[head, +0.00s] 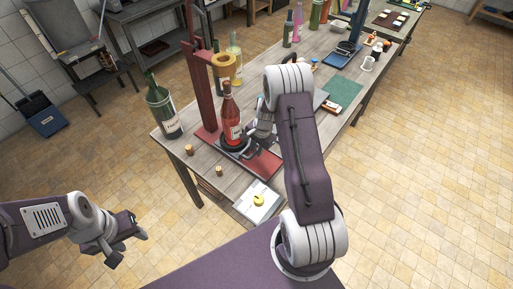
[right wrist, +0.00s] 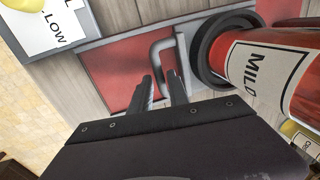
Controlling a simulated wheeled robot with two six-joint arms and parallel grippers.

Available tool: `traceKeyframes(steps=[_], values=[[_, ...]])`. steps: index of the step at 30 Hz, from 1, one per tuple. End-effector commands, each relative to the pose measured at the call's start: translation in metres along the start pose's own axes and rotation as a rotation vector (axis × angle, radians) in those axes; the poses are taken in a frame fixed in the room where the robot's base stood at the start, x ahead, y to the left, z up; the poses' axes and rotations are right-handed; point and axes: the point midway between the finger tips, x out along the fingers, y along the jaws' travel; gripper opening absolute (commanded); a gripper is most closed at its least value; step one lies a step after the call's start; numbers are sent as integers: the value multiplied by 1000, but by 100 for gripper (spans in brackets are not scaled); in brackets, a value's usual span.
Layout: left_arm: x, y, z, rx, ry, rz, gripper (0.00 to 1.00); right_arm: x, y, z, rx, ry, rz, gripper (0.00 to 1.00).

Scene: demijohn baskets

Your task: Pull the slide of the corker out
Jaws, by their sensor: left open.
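The corker has a red column (head: 203,85) and a red base (head: 262,161) at the near end of the table. Its slide carries a dark round cup (right wrist: 207,50), in which a red bottle (head: 231,117) labelled MILD stands upright. A grey bent handle (right wrist: 156,60) sticks out from the slide's front plate. My right gripper (right wrist: 162,85) is at this handle, its two fingers close together with the handle's bar between them. In the head view my right arm partly hides this spot. My left gripper (head: 127,238) is open and empty, off the table at the lower left.
A green mat (head: 342,92) and several bottles are farther back.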

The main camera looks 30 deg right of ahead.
Motion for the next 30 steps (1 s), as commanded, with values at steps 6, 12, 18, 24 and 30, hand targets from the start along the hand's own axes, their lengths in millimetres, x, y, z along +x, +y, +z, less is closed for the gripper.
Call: traceKeyframes(steps=[6,12,18,24,30], values=[[0,0,0,0,0,0,46,1,0,0,0,0,0,22],[0,0,0,0,0,0,46,1,0,0,0,0,0,0],[0,0,0,0,0,0,46,1,0,0,0,0,0,0],[0,0,0,0,0,0,46,1,0,0,0,0,0,0],[0,0,0,0,0,0,46,1,0,0,1,0,0,0]])
